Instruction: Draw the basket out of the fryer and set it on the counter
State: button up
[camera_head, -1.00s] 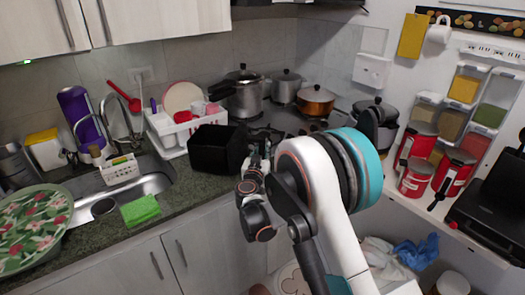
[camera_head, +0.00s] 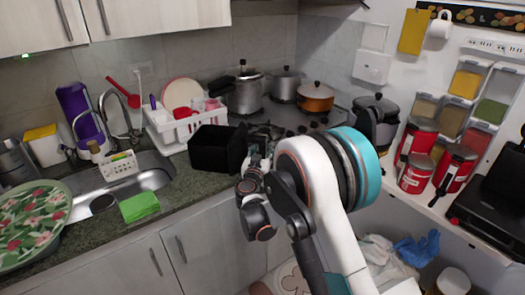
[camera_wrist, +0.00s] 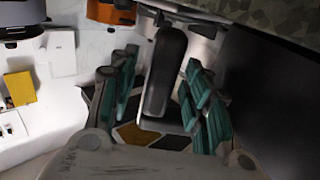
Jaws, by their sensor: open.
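A black open-topped box, which looks like the basket (camera_head: 215,148), stands on the counter (camera_head: 185,203) between the sink and the stove. My gripper (camera_head: 257,160) is at its right side, partly hidden by my own arm. In the wrist view my gripper (camera_wrist: 160,105) is open, with teal-padded fingers on both sides of a dark upright handle (camera_wrist: 168,62). Gaps show between the handle and the pads. A large black wall, probably the basket's (camera_wrist: 270,95), fills the right of that view. A dark rounded appliance (camera_head: 376,107), possibly the fryer, stands behind my arm.
A white dish rack (camera_head: 180,127) stands behind the basket, and pots, including an orange one (camera_head: 315,98), are on the stove. Red canisters (camera_head: 416,173) stand on the right shelf.

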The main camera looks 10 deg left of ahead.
jog(key=s, duration=1.2)
jog(key=shift+d, duration=0.3)
